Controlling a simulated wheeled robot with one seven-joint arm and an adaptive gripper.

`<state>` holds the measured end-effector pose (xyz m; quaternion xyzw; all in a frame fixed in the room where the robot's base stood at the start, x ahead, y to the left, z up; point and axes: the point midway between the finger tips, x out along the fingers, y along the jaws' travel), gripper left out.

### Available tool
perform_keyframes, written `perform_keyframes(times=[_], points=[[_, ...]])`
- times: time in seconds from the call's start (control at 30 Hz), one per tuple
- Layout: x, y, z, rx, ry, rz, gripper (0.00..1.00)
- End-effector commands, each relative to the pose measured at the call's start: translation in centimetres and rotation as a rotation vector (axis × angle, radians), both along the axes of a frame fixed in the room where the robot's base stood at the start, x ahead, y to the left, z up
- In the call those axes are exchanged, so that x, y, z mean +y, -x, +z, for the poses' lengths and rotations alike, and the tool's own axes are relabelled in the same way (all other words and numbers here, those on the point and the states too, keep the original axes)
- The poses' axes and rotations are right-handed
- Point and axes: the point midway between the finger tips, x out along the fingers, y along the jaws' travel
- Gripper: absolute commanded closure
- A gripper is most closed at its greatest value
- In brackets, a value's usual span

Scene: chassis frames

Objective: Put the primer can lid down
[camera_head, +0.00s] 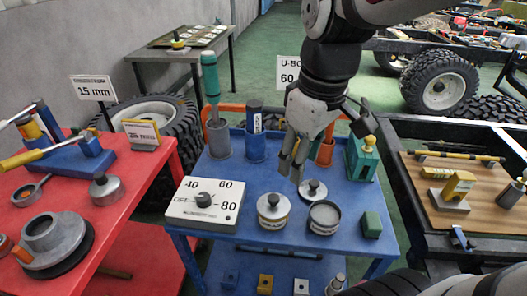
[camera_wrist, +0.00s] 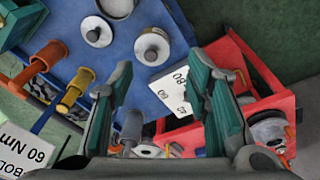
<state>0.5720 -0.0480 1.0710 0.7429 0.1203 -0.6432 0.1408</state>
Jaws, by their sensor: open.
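A round grey lid with a dark knob (camera_head: 313,190) lies flat on the blue cart top, behind an open can (camera_head: 323,215) with grey contents. It also shows in the wrist view (camera_wrist: 96,31). A second can (camera_head: 272,207) to the left has a knobbed lid on it, also seen in the wrist view (camera_wrist: 152,46). The can labels are too small to read, so I cannot tell which is the primer. My gripper (camera_head: 291,163) hangs above the cart, behind and slightly left of the loose lid. Its fingers (camera_wrist: 162,70) are apart with nothing between them, clear of lid and cans.
A white dial box (camera_head: 203,201) sits left of the cans and a green block (camera_head: 371,225) right. Upright tools in blue and orange holders (camera_head: 255,146) and a green item with a yellow knob (camera_head: 361,157) line the cart's back. A red bench (camera_head: 130,195) stands left.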

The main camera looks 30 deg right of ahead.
Motion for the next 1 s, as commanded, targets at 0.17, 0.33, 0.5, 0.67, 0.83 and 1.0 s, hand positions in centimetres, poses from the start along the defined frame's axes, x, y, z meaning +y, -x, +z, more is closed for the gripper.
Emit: perform_keyframes(times=[0.17, 0.33, 0.5, 0.67, 0.83, 1.0], points=[[3.0, 5.5, 0.9, -0.052, -0.035, -0.181, 0.56], [4.3, 8.9, 0.7, -0.078, -0.065, -0.311, 0.56], [4.6, 10.1, 0.4, -0.085, -0.078, -0.366, 0.56], [4.6, 10.2, 0.4, -0.084, -0.079, -0.372, 0.56], [4.6, 10.2, 0.6, -0.088, -0.079, -0.371, 0.56], [4.6, 10.3, 3.6, -0.131, -0.082, -0.369, 0.56]])
